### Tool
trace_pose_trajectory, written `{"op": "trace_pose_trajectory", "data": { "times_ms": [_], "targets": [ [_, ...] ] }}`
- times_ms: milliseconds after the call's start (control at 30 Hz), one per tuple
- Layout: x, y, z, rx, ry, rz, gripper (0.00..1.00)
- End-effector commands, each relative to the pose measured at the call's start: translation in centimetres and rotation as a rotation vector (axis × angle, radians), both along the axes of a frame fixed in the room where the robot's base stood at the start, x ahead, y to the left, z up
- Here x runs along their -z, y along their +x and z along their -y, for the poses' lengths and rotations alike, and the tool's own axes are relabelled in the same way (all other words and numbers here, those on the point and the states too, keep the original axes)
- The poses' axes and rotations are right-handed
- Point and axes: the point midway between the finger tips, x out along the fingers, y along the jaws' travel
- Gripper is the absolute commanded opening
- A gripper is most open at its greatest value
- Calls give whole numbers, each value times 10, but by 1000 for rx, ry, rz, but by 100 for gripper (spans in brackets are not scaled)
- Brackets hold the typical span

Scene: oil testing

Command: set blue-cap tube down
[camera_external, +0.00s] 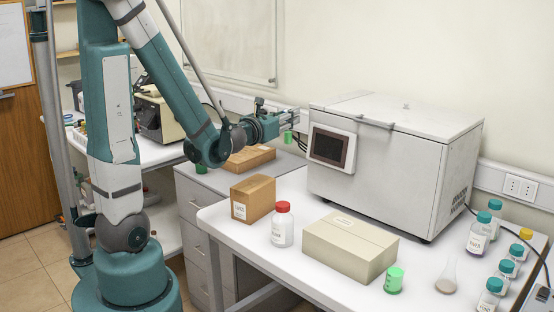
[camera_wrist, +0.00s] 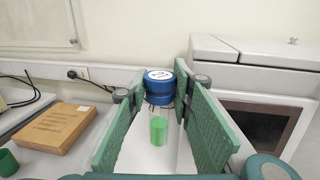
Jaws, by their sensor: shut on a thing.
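The blue-cap tube (camera_wrist: 159,90) shows in the wrist view as a round blue cap with a pale, marked top. It sits between the far ends of my gripper's two green-padded fingers (camera_wrist: 160,98), which are shut on it. In the external view my gripper (camera_external: 290,118) is raised at the left of the large white machine, above the back of the counter.
A brown box (camera_wrist: 55,127) lies to the left. The white machine (camera_external: 390,160) stands close on the right. A carton (camera_external: 253,197), red-cap bottle (camera_external: 283,230) and beige box (camera_external: 350,245) occupy the front table.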

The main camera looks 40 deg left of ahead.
Motion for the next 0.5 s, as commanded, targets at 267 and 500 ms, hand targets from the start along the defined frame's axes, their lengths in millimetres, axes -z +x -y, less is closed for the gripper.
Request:
{"op": "trace_pose_trajectory", "data": {
  "times_ms": [267, 500],
  "targets": [
    [-8, -11, 72, 107, 0, 0, 11],
    [-9, -17, 130, 194, 0, 0, 11]
  ]
}}
